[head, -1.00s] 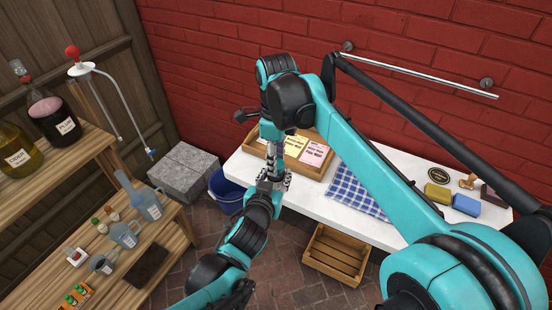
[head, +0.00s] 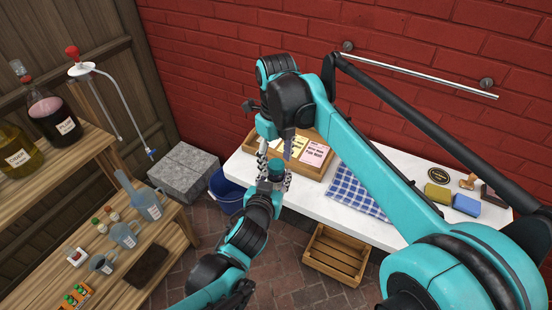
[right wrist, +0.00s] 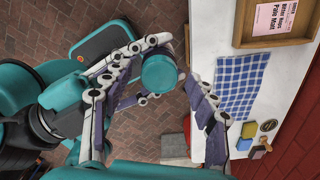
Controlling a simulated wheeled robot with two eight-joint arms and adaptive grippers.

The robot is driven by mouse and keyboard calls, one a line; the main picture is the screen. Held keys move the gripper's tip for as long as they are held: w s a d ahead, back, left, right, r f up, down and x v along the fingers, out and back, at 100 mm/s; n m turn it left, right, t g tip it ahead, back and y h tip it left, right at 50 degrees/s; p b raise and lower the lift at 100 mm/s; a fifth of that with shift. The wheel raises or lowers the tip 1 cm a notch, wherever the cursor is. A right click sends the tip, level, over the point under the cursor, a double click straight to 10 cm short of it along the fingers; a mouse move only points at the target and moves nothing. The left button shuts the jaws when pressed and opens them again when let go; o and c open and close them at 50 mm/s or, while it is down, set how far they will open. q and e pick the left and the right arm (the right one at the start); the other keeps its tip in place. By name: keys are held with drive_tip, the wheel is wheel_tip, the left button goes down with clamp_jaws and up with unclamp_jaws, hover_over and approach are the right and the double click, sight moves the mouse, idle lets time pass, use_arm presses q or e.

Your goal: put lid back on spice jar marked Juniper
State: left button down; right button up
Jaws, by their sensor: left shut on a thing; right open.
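My left gripper (head: 274,184) is shut on the spice jar, whose body is mostly hidden by the fingers. A round teal lid (head: 277,168) shows at the top of the jar, between the two grippers. In the right wrist view the lid (right wrist: 159,72) is seen from above, and it hides the jar below. Whether it sits fully down cannot be told. My right gripper (head: 276,153) is open, just above the lid, with its fingers spread either side and apart from it. The Juniper marking is not readable.
Behind are a wooden tray (head: 255,135) with cards and a blue checked cloth (head: 357,191) on the white counter (head: 405,222). A blue bucket (head: 226,193) and a wooden crate (head: 336,256) stand below. Shelves with bottles and jugs (head: 124,235) are at left.

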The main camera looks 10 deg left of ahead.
drive_tip(key=shift+r, duration=2.25)
drive_tip(key=shift+c, duration=0.3)
